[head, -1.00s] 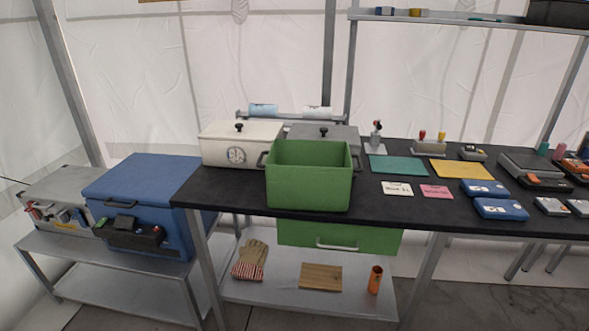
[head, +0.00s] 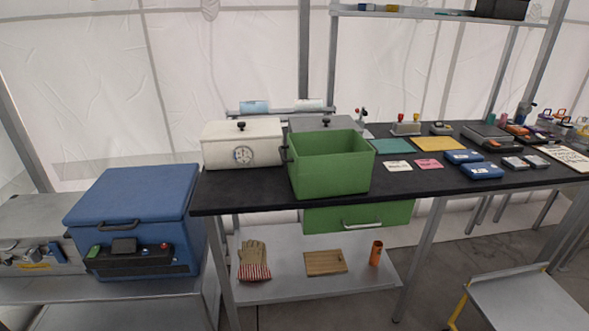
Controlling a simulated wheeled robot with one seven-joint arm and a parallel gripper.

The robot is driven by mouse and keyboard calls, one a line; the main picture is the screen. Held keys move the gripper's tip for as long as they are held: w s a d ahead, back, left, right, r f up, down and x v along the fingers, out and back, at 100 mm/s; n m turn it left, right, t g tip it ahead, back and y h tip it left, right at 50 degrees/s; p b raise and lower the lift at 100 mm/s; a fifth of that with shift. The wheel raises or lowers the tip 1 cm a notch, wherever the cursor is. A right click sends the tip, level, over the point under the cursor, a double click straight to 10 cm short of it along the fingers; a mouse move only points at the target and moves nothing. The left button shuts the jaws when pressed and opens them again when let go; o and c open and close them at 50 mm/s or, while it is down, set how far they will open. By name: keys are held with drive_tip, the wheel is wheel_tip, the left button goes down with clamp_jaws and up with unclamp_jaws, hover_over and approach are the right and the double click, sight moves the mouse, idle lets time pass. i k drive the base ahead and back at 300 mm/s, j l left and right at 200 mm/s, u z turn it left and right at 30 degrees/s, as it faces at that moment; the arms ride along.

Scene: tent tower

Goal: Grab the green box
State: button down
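The green box (head: 333,176) is an open-topped green bin. It stands upright on the black table near its front edge, left of the table's middle. A dark handle shows on its left side. Its inside bottom is hidden from this angle. A green drawer (head: 358,216) with a pale handle hangs under the tabletop just below the box. My gripper is not in the head view.
A white lidded box (head: 243,143) and a grey lidded box (head: 325,124) stand beside and behind the green box. Blue cases (head: 482,171) and cards lie to its right. A blue cooler (head: 135,222) is at left. A low cart (head: 528,301) stands at front right.

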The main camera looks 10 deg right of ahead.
sight(335, 163)
drive_tip(key=i+j+z, duration=0.1)
drive_tip(key=j, duration=0.25)
drive_tip(key=i+j, duration=0.3)
drive_tip(key=i+j+z, duration=0.15)
drive_tip(key=j, duration=0.3)
drive_tip(key=i+j+z, duration=0.1)
drive_tip(key=i+j, duration=0.15)
drive_tip(key=j, duration=0.15)
